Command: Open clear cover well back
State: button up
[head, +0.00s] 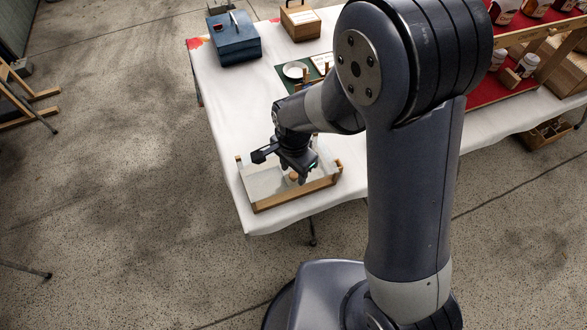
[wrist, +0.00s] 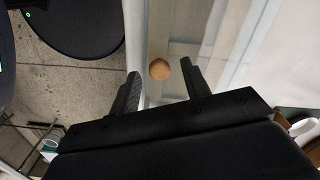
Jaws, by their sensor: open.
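A low wooden case with a clear cover (head: 262,182) stands at the near left corner of the white table; its wooden front (head: 290,198) faces my base. The cover looks down on the case. A round wooden knob (head: 293,176) shows at the cover's near side. My gripper (head: 299,172) is over the case, pointing down. In the wrist view the knob (wrist: 160,69) appears between the two spread fingertips (wrist: 160,72), with gaps on both sides. The clear cover (wrist: 210,45) fills the area beyond. I cannot tell the height of the fingertips over the knob.
A blue box (head: 233,40) and a wooden box (head: 299,22) stand at the far end of the table (head: 225,95). A white dish (head: 295,70) sits on a green mat. Jars stand on a red cloth at the right. My arm hides the table's middle.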

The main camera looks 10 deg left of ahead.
jog(key=shift+f, duration=0.35)
jog(key=shift+c, duration=0.5)
grip_shut()
